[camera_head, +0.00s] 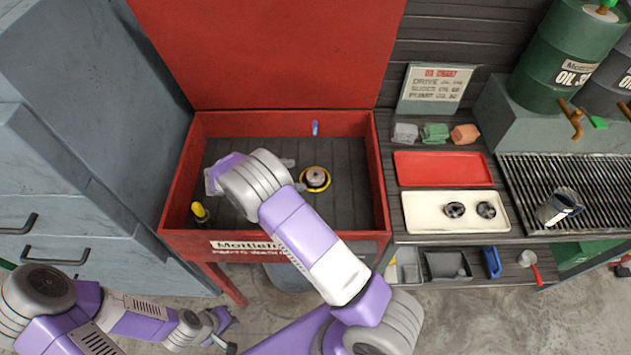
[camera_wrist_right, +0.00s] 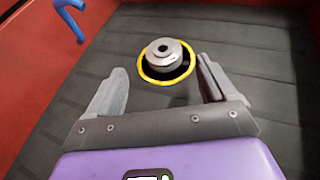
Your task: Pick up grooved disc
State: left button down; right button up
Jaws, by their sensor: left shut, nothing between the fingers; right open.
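A silver, stepped round part with a central hole (camera_head: 315,176), which looks like the grooved disc, sits within a yellow ring on the dark floor of the red parts washer. In the right wrist view the silver part (camera_wrist_right: 165,56) and the yellow ring (camera_wrist_right: 150,80) lie ahead, between the finger directions. My right gripper (camera_head: 293,175) is open and empty, just left of the ring in the head view. Two dark grooved round parts (camera_head: 454,210) (camera_head: 486,210) lie on the cream tray. My left gripper (camera_head: 228,335) is shut and empty, low at the left outside the washer.
The red washer wall (camera_head: 378,185) surrounds the basin, with its lid raised behind. A blue nozzle (camera_head: 315,128) stands at the back and a yellow-black object (camera_head: 199,212) at the left. A red tray (camera_head: 443,169) and cream tray (camera_head: 420,222) lie to the right.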

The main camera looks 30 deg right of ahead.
aim_at(318, 174)
jog(key=b+x, duration=0.1)
jog(key=x, duration=0.6)
jog(key=shift+s+r, duration=0.1)
jog(key=shift+s, duration=0.05)
jog(key=shift+r, duration=0.1)
jog(key=c, duration=1.5)
